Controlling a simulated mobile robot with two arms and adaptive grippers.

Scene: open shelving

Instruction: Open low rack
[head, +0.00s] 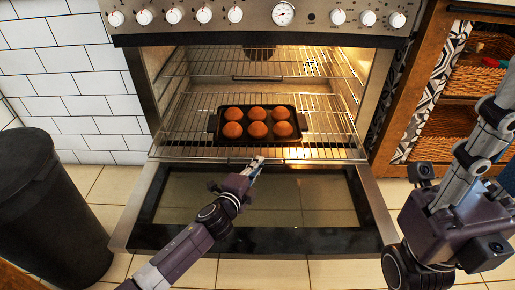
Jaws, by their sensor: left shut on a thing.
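The oven is open, its glass door (330,240) folded down flat in front. The low rack (185,143) is a wire shelf with its front edge near the oven opening. A dark baking tray (296,138) with several brown buns (257,130) appears to rest on it. My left gripper (256,164) is shut on the front edge of the low rack, near its middle and just in front of the tray; its fingertips partly cover the wire. My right gripper (488,122) is at the far right, clear of the oven; I cannot see its fingertips clearly.
An upper rack (225,62) sits above the tray. Knobs (235,15) line the panel on top. A black bin (45,210) stands at the left, and a wooden shelf unit with baskets (475,80) at the right. Tiled floor (105,185) shows beside the door.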

